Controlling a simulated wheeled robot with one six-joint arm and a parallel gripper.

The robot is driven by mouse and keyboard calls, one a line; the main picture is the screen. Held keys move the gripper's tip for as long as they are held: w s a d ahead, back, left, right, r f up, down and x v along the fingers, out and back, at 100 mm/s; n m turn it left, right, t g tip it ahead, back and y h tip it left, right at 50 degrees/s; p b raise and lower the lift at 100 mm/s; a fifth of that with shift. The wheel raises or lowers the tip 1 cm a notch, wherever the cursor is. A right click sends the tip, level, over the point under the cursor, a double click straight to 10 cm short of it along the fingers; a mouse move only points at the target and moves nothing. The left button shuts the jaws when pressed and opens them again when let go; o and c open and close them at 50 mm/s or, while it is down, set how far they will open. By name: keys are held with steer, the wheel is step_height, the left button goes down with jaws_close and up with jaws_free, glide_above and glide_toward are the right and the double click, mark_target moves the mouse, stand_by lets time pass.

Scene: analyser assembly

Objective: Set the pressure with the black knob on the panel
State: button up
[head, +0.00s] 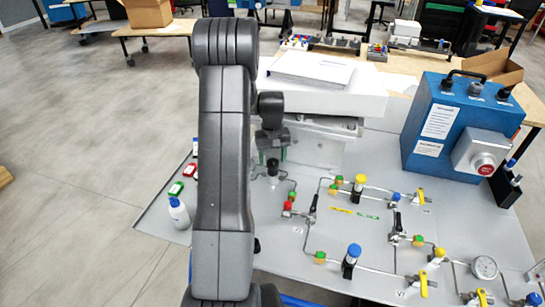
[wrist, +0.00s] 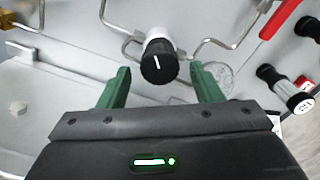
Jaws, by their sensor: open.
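The black knob (wrist: 159,62) stands on the grey panel (wrist: 75,88), with a white line on its face and a pale collar behind it. In the wrist view my gripper (wrist: 160,77) is open, with one green finger on each side of the knob. A gap shows between each finger and the knob. In the head view the knob (head: 272,167) shows small and dark, just below my gripper (head: 271,154). My arm covers part of the panel to its left.
Metal tubing with yellow, blue, red and green valve fittings (head: 357,186) runs right of the knob. A blue box (head: 462,128) with a red button stands at the back right. A white bottle (head: 179,213) stands left of my arm. A pressure gauge (head: 484,267) is at the front right.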

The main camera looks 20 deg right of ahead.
mark_target(273, 161)
steer(key=shift+f, duration=0.4)
steer(key=shift+c, duration=0.5)
steer(key=c, duration=0.9)
steer(key=shift+f+m+b, duration=0.1)
steer(key=shift+m+b, duration=0.4)
steer(key=shift+m, duration=0.1)
steer(key=shift+m+b, duration=0.4)
steer(key=shift+m, duration=0.6)
steer(key=o, duration=1)
steer(key=shift+r, duration=0.2)
step_height(273, 161, up, 14)
steer(key=p, duration=0.7)
steer(key=shift+f, duration=0.15)
